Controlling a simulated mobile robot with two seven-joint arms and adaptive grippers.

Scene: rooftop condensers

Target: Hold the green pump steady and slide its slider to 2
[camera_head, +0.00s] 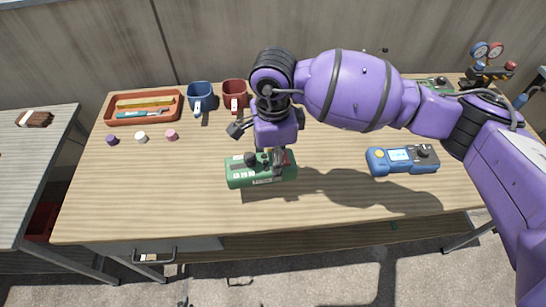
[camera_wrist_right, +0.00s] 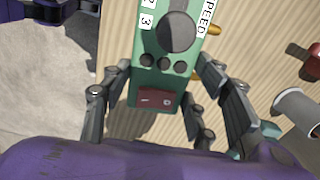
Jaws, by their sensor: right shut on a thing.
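The green pump (camera_head: 240,178) lies on the wooden table near its front middle. My right gripper (camera_head: 272,158) reaches down over its right part and is shut on it. In the right wrist view the fingers of my right gripper (camera_wrist_right: 160,88) stand on both sides of the green pump (camera_wrist_right: 143,62). That view shows a large dark round knob (camera_wrist_right: 178,32), several small dark buttons, a red rocker switch (camera_wrist_right: 156,100), the word SPEED and a 2 and 3. The slider and its position cannot be made out. My left gripper is not in view.
A blue device (camera_head: 402,160) with a screen lies to the right. Small caps lie in front of the tray. The table's front left is clear.

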